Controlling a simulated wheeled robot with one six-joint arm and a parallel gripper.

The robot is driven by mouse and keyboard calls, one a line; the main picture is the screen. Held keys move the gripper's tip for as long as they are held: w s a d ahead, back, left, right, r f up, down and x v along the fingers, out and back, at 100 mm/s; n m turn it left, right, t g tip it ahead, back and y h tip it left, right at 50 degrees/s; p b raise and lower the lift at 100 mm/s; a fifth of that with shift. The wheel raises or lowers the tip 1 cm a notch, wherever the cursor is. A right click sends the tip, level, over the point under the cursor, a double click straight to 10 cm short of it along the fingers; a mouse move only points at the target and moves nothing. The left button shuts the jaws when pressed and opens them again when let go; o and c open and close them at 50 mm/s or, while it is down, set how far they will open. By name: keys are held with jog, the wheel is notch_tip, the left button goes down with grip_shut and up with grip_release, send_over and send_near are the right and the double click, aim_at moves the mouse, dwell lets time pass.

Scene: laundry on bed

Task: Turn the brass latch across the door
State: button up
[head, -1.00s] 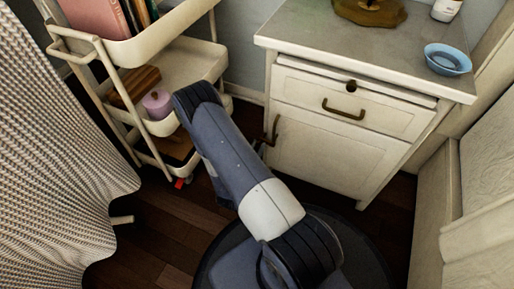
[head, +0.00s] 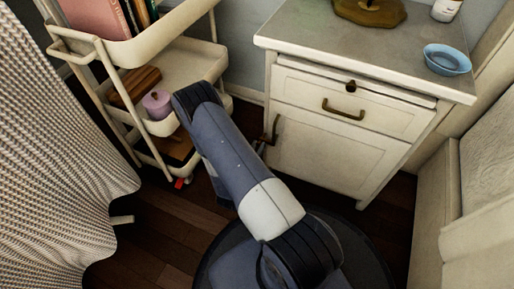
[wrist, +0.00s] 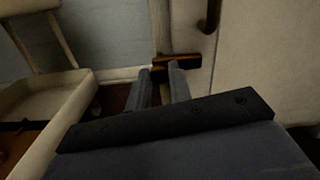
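The white cabinet door (head: 318,157) is shut, with a dark curved handle (head: 276,129) near its left edge. The brass latch (wrist: 182,62) shows in the wrist view as a short bar lying roughly level at the door's left edge. In the head view the latch (head: 262,145) is small and partly hidden by my arm. My gripper (wrist: 160,74) points at the latch with its two fingers apart and a gap between them. The fingertips are close below the latch; I cannot tell whether they touch it. In the head view the gripper is hidden behind my arm.
A cream trolley (head: 190,62) with books, a purple jar (head: 157,105) and wooden items stands left of the cabinet. A drawer with a brass handle (head: 343,110) is above the door. A blue bowl (head: 447,60) sits on top. A patterned cloth (head: 50,170) hangs at left.

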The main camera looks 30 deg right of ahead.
jog(key=o, duration=0.4)
jog(key=shift+o, duration=0.2)
jog(key=p+v, duration=0.3)
jog(key=v, duration=0.8)
jog(key=shift+w+d, duration=0.1)
jog(key=shift+d, duration=0.1)
dwell(0.3)
jog(key=shift+b+x, duration=1.5)
jog(key=shift+x, duration=3.8)
jog(key=shift+a, duration=0.1)
